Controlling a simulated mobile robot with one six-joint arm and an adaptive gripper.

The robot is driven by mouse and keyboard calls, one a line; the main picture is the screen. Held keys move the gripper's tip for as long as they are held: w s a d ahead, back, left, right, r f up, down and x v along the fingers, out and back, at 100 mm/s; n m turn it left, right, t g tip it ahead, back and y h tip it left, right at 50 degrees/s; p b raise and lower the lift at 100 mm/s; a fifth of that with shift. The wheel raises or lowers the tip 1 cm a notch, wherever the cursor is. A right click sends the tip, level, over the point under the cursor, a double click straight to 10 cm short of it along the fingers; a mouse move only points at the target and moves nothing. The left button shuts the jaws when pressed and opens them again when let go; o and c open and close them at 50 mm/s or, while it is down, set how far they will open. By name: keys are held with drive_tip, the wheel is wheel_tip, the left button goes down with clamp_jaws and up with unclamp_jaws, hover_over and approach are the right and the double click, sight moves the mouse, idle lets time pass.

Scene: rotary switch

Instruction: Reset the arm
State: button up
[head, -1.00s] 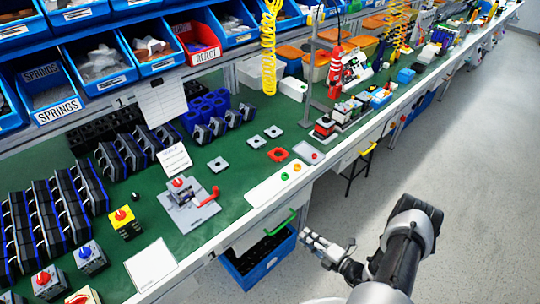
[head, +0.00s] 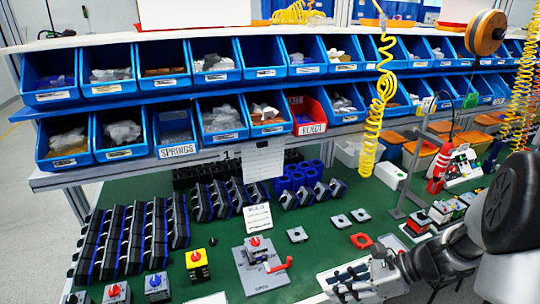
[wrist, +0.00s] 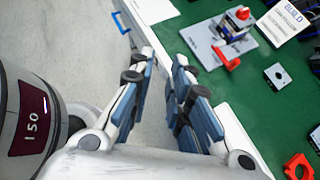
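My gripper (head: 350,278) is at the lower right of the head view, by the front edge of the bench. In the wrist view its two fingers (wrist: 160,100) stand apart with nothing between them. A grey fixture plate (head: 262,268) with a red-knobbed switch (head: 256,244) and a red lever lies on the green bench, to the left of my gripper. In the wrist view the fixture plate (wrist: 200,38) lies beyond the fingertips, apart from them.
Blue bins (head: 175,128) fill two shelves above the bench. A red ring (head: 361,240) lies right of the fixture. A yellow coiled hose (head: 378,120) hangs at the right.

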drive_tip(key=s+a+r+n+t+h, duration=0.1)
drive_tip(key=s+r+n+h, duration=0.4)
drive_tip(key=s+r+n, duration=0.2)
drive_tip(key=s+a+r+n+t+h, duration=0.1)
drive_tip(key=s+r+n+h, duration=0.4)
drive_tip(key=s+n, duration=0.6)
wheel_tip(320, 180, up, 3)
drive_tip(key=n, duration=0.4)
drive_tip(key=shift+t, duration=0.3)
